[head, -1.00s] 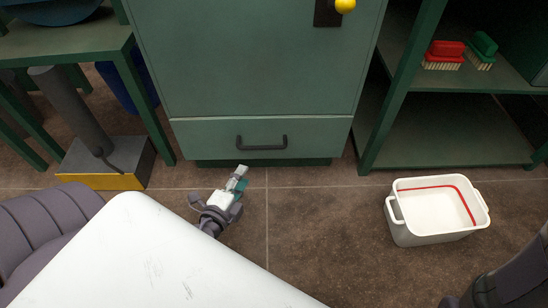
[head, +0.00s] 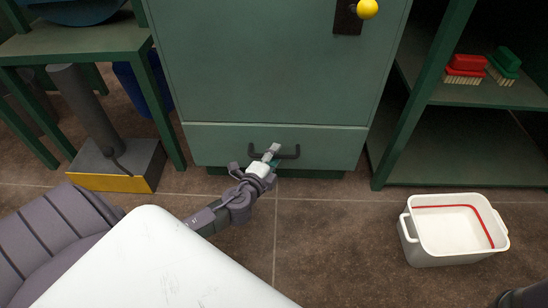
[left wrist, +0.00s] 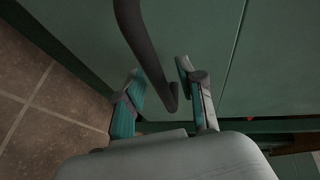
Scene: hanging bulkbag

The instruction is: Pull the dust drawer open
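The dust drawer (head: 225,145) is the wide green panel at the bottom of the green cabinet. Its face looks flush, so it appears shut. Its dark bar handle (head: 289,153) is partly covered by my left gripper (head: 270,155) in the head view. In the left wrist view the handle (left wrist: 147,50) runs between the two fingers of the left gripper (left wrist: 160,75). The fingers are spread, with gaps on both sides of the bar, so the gripper is open.
A white tub (head: 452,250) with a red line stands on the floor at right. A shelf (head: 480,95) with red and green brushes stands right of the cabinet. A grey post on a yellow-edged base (head: 115,180) stands at left. The tiled floor before the drawer is clear.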

